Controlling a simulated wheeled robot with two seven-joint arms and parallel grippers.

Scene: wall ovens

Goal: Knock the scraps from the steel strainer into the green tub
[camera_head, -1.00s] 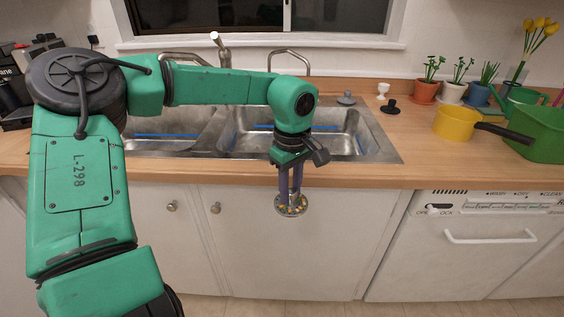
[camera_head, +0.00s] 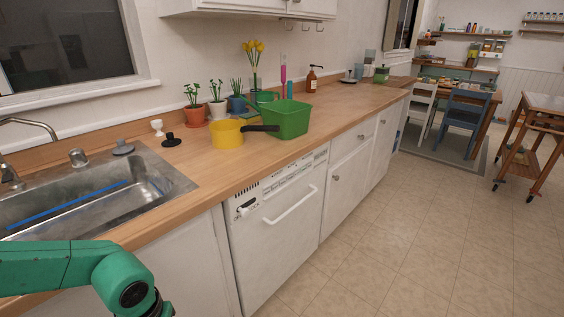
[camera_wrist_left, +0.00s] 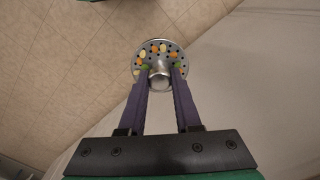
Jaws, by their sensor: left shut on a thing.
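The steel strainer (camera_wrist_left: 136,70) is a round perforated disc with a central knob, in the left wrist view. Orange, yellow and green scraps (camera_wrist_left: 155,48) lie on it. My left gripper (camera_wrist_left: 160,72) is shut on the strainer's knob and holds it over the floor in front of the cabinets. In the head view only part of my left arm shows at lower left; its gripper and the strainer are out of that view. The green tub (camera_head: 288,121) stands on the counter beyond the sink, behind the dishwasher's front edge. My right gripper is not in view.
Potted plants (camera_head: 193,108) line the wall behind. The sink (camera_head: 90,195) is at left. Counter right of the tub is mostly clear.

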